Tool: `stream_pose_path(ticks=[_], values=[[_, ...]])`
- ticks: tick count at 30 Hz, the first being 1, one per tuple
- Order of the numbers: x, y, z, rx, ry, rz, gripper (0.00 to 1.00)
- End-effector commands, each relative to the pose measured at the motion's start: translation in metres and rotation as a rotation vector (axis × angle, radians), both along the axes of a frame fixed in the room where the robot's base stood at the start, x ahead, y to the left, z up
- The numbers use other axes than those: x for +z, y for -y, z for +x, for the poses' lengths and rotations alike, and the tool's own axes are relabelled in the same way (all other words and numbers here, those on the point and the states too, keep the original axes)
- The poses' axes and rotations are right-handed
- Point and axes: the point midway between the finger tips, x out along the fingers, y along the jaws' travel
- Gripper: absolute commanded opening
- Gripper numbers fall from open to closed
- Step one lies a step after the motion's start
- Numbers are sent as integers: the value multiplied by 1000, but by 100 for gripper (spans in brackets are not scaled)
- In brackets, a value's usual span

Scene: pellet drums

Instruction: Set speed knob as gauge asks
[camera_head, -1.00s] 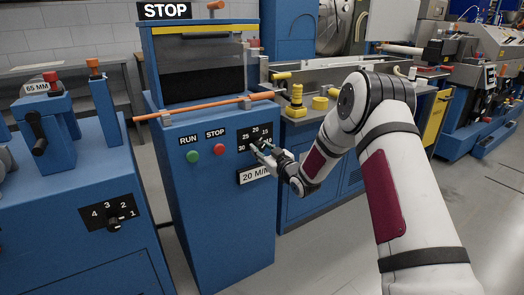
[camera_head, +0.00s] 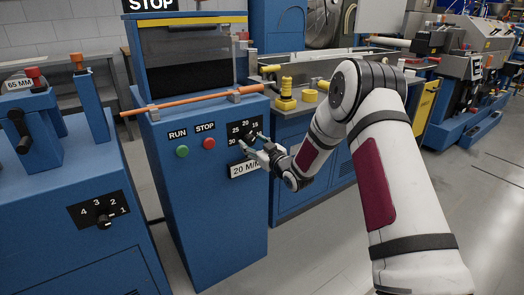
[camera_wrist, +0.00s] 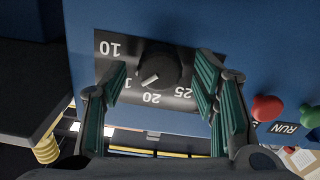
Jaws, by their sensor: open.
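The black round speed knob (camera_wrist: 160,66) sits on a black dial plate (camera_wrist: 103,70) on the blue cabinet front. In the wrist view the plate's numbers appear upside down: 10, a partly covered one, 20 and 25. The knob's white pointer mark points down-left, between the covered number and 20. My gripper (camera_wrist: 162,80) is open, with one finger on each side of the knob and visible gaps. In the head view my gripper (camera_head: 252,144) is at the dial plate (camera_head: 244,128) and partly hides the knob. A label below reads 20 M/M (camera_head: 245,169), its end hidden.
A green RUN button (camera_head: 182,151) and a red STOP button (camera_head: 208,143) are left of the dial. An orange bar (camera_head: 190,102) crosses above. Another machine at left has a numbered selector (camera_head: 103,221). A bench with yellow parts (camera_head: 286,95) stands behind my arm.

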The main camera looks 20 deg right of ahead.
Motion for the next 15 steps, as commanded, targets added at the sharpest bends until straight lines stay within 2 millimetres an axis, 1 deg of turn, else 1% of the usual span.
stream_pose_path(ticks=[9,15], values=[[-1,20,-60,-2,-4,0,54],[-1,29,-90,0,-3,0,54]])
